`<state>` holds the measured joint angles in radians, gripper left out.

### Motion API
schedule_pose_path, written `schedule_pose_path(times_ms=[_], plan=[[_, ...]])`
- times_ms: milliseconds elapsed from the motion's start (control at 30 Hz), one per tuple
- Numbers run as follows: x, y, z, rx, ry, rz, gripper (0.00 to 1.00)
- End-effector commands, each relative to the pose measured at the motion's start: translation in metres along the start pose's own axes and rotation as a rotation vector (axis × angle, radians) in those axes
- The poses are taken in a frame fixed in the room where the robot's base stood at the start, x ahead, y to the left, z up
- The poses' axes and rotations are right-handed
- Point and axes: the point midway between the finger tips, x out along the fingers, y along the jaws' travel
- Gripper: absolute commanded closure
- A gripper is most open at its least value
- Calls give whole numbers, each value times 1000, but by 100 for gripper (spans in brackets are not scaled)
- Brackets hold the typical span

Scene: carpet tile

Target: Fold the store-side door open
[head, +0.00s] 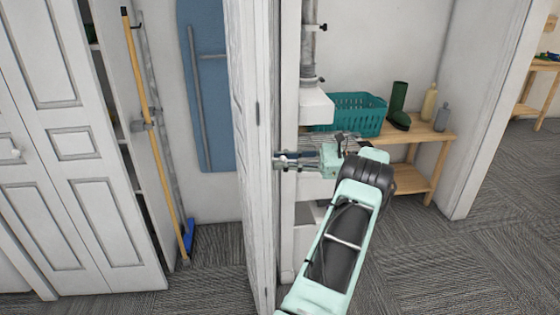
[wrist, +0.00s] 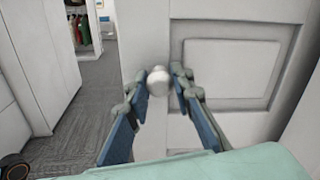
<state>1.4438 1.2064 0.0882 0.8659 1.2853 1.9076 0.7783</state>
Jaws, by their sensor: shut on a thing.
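A white panelled folding door (head: 250,150) stands partly folded in the middle of the head view, seen nearly edge-on. In the wrist view its panel face (wrist: 232,70) fills the right half. A round white knob (wrist: 159,80) sits on the door, between my fingers. My gripper (head: 282,160) reaches the door from the right, and its fingertips (wrist: 160,78) are closed around the knob's sides. I cannot tell from the pictures whether this is the store-side door.
Another white folding door (head: 70,150) stands at the left. Between the doors are a broom (head: 150,130) and a blue ironing board (head: 208,100). At the right, a wooden shelf (head: 425,145) holds a teal basket (head: 350,112), green boots (head: 399,105) and bottles. Carpet is clear at lower right.

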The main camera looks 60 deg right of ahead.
Motion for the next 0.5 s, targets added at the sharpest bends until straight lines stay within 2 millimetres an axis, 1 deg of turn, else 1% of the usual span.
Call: schedule_pose_path(times_ms=[433, 467, 500], plan=[[-2, 1, -1, 2, 2, 0, 100], [-2, 1, -1, 2, 2, 0, 76], [-2, 1, -1, 2, 2, 0, 71]])
